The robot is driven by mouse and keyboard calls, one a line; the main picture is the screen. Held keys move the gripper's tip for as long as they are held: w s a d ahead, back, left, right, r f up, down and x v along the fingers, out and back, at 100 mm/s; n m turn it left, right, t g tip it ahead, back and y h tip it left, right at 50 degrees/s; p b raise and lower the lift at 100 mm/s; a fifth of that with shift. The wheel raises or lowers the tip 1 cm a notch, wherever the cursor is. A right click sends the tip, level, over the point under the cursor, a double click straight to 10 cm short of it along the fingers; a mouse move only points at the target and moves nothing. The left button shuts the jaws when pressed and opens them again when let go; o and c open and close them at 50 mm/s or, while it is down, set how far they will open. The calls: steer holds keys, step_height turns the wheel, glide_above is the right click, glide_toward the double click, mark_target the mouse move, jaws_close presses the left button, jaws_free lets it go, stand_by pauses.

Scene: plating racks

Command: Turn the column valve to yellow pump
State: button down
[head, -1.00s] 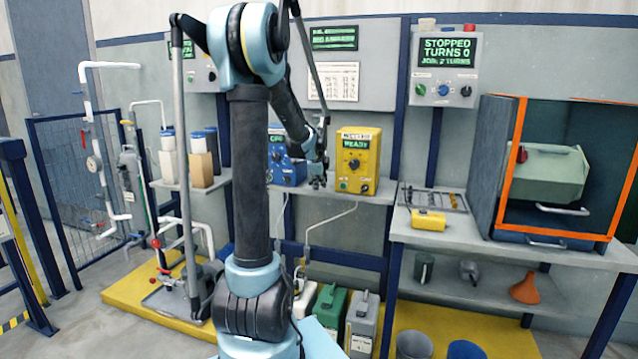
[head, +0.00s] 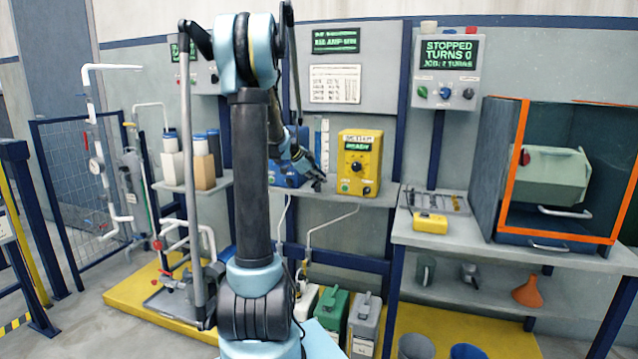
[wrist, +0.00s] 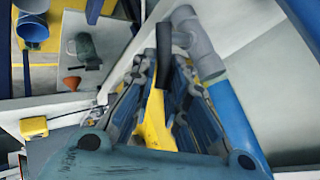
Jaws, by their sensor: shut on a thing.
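My gripper (head: 318,181) is at the shelf, between the blue pump (head: 288,170) and the yellow pump (head: 358,163). In the wrist view its fingers (wrist: 163,75) are closed around a dark bar (wrist: 164,58), which looks like the column valve's handle. A yellow piece (wrist: 156,122) shows between the fingers below the bar; I cannot tell what it belongs to. A grey pipe fitting (wrist: 196,40) and a blue pipe (wrist: 235,118) lie just right of the fingers. In the head view the valve is too small and covered to read its direction.
A control box (head: 447,68) on the wall reads STOPPED, TURNS 0. A yellow box (head: 430,223) lies on the right bench, beside an orange-framed cabinet (head: 512,160). Several jugs, including a green one (head: 330,308), stand below the shelf. A white marked strip (head: 325,148) rises behind my gripper.

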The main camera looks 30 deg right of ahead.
steer(key=n+g+h, duration=0.1)
steer(key=w+a+g+h, duration=0.1)
steer(key=h, duration=0.1)
steer(key=shift+w+a+r+n, duration=0.15)
steer(key=shift+w+r+n, duration=0.15)
steer(key=shift+n, duration=0.1)
steer(key=shift+w+a+f+n+g+h, duration=0.35)
steer(key=shift+w+a+n+g+h, duration=0.2)
steer(key=shift+n+h, duration=0.9)
steer(key=shift+w+a+f+n+g+h, duration=0.45)
steer(key=shift+n+h, duration=0.65)
steer(key=shift+h, duration=0.8)
steer(key=shift+w+a+f+n+g+h, duration=0.3)
steer(key=shift+w+a+n+g+h, duration=0.25)
steer(key=shift+n+h, duration=0.9)
steer(key=shift+d+h, duration=0.1)
steer(key=shift+h, duration=0.2)
steer(key=c, duration=1.6)
jaws_free()
